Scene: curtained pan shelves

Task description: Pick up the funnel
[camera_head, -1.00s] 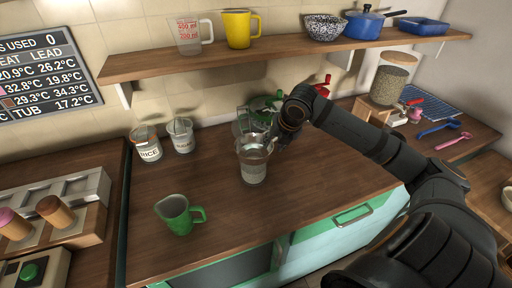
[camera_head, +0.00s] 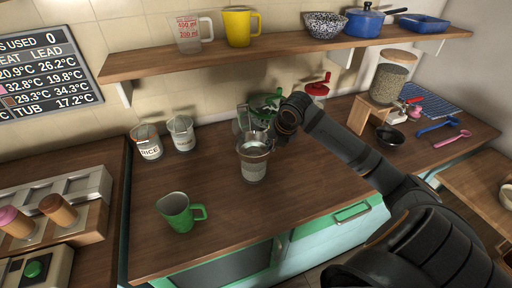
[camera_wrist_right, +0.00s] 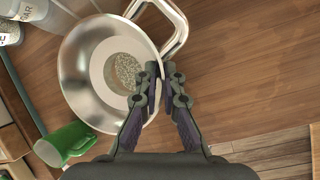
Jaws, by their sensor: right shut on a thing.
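The funnel (camera_head: 254,149) is a shiny metal cone with a wide mouth and a loop handle. It sits over a clear labelled jar (camera_head: 254,170) on the wooden counter in the head view. In the right wrist view the funnel (camera_wrist_right: 85,65) is seen from above, its handle at the top, with grainy contents showing through its opening. My right gripper (camera_wrist_right: 166,76) is shut on the funnel's rim, close to the handle. In the head view my right gripper (camera_head: 274,138) is partly hidden behind its wrist. My left gripper is not in view.
A green mug (camera_head: 177,213) stands front left and a rice jar (camera_head: 149,149) behind it. A green-handled item (camera_head: 268,103) and a red-lidded jar (camera_head: 318,91) stand behind my wrist. A shelf (camera_head: 230,57) overhangs the back. The front middle counter is clear.

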